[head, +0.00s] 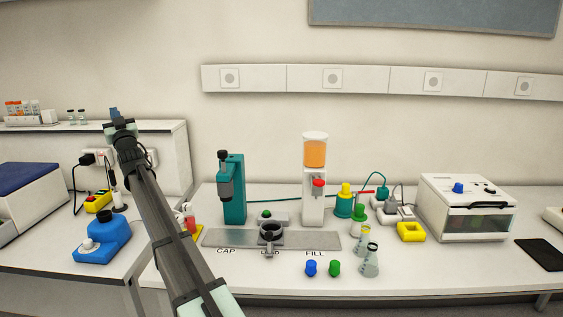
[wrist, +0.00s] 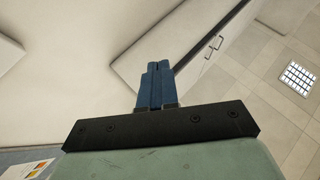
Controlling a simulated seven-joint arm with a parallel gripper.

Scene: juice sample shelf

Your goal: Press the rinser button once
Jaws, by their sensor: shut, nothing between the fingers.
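My gripper (head: 113,110) is raised at the left in the head view, near the back shelf and well above the bench. In the wrist view its blue fingers (wrist: 155,66) are shut with nothing between them. No part is labelled as the rinser, so I cannot tell for sure which button is its own. A green button (head: 266,213) sits on a small grey box behind the metal plate. A yellow box (head: 97,202) with a red button stands on the left bench. My gripper touches neither. My arm hides part of the bench's left side.
A blue device (head: 103,240) stands left. A white oven-like box (head: 465,215) stands right.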

